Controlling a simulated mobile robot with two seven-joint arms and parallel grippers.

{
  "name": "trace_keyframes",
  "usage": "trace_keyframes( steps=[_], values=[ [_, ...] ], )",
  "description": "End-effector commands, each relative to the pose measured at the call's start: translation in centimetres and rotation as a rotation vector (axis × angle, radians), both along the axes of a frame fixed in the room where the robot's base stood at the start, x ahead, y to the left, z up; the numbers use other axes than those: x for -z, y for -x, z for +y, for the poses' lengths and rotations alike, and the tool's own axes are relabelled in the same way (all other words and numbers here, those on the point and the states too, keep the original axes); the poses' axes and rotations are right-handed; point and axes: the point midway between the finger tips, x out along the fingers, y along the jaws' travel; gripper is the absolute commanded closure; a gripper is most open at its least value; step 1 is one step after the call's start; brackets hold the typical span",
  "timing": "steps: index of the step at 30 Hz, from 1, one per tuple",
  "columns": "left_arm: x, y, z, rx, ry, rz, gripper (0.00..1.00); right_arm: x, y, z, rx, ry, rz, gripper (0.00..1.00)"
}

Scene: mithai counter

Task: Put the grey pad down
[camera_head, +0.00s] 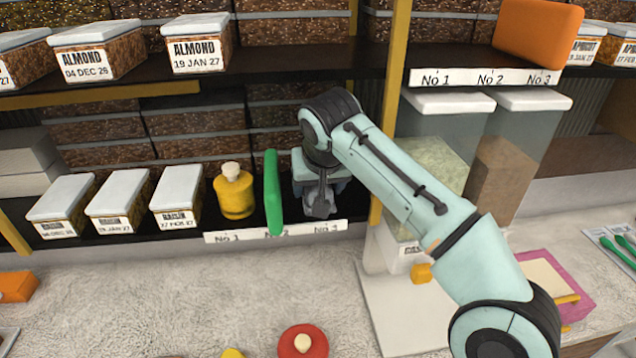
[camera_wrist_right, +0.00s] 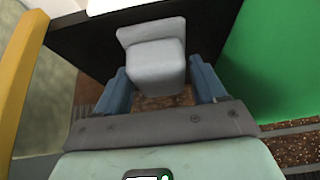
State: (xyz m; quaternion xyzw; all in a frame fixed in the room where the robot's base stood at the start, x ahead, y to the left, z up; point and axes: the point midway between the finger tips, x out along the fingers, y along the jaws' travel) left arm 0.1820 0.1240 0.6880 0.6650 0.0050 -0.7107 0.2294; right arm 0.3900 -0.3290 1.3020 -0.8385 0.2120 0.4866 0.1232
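The grey pad (camera_head: 318,202) is at the No 3 place of the lower shelf, just behind the label strip (camera_head: 250,233). In the right wrist view the grey pad (camera_wrist_right: 158,62) shows as a pale block with a wider plate at its far end. My right gripper (camera_head: 320,180) reaches in over the shelf. I cannot tell whether the pad's underside touches the shelf. My left gripper is not in view.
A green upright pad (camera_head: 273,190) stands close left of the grey pad, and a yellow pot-shaped piece (camera_head: 234,195) stands left of that. A yellow post (camera_head: 388,110) is just right of the gripper. An orange block (camera_head: 538,32) is on the upper shelf. Raisin boxes (camera_head: 120,208) are at left.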

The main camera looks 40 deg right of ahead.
Motion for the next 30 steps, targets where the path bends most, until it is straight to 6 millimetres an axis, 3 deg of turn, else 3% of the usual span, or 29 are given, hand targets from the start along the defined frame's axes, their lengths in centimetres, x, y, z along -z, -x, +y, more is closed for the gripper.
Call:
trace_keyframes(
  steps=[14,24,30],
  values=[
    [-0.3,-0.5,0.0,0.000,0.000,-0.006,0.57,-1.0,0.2,0.1,-0.001,0.000,-0.003,0.12],
    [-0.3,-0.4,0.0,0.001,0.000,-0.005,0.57,-7.2,3.3,1.9,-0.002,-0.002,-0.006,0.12],
    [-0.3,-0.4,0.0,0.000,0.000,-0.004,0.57,-9.8,4.6,2.6,-0.002,0.000,-0.002,0.12]
  ],
)
